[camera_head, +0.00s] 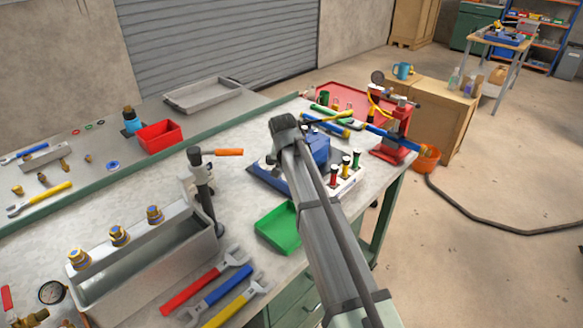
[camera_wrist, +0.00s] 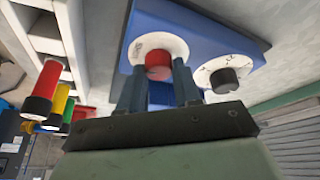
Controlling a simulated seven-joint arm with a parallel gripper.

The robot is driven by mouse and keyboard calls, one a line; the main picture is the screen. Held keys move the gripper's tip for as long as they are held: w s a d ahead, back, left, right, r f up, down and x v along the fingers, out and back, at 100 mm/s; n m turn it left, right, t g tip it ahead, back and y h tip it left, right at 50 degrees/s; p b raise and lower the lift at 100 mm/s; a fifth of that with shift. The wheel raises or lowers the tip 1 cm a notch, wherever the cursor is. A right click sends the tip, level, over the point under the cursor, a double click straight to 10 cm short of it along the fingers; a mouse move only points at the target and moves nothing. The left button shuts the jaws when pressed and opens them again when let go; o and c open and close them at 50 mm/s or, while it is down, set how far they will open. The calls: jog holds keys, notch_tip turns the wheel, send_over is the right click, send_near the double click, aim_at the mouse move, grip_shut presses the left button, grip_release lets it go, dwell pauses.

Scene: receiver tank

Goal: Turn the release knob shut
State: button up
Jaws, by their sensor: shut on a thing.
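A blue unit (camera_wrist: 200,30) carries two knobs on round white dials in the wrist view. The red knob (camera_wrist: 158,66) sits between my gripper's fingers (camera_wrist: 158,74), which are shut on it. The second knob (camera_wrist: 223,80) is dark grey, just right of the fingers and apart from them. In the head view the blue unit (camera_head: 318,147) stands on the bench, partly covered by my arm. My fingertips and both knobs are hidden there.
Red, yellow and green capped pieces (camera_head: 345,168) stand in a white block beside the blue unit. A green tray (camera_head: 277,229) lies in front. A red pump with a gauge (camera_head: 391,145) stands to the right. A clamp with an orange handle (camera_head: 204,180) rises on the left.

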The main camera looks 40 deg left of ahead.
jog(key=o, duration=1.1)
jog(key=shift+c, duration=0.2)
jog(key=v, duration=1.4)
jog(key=shift+f, duration=0.1)
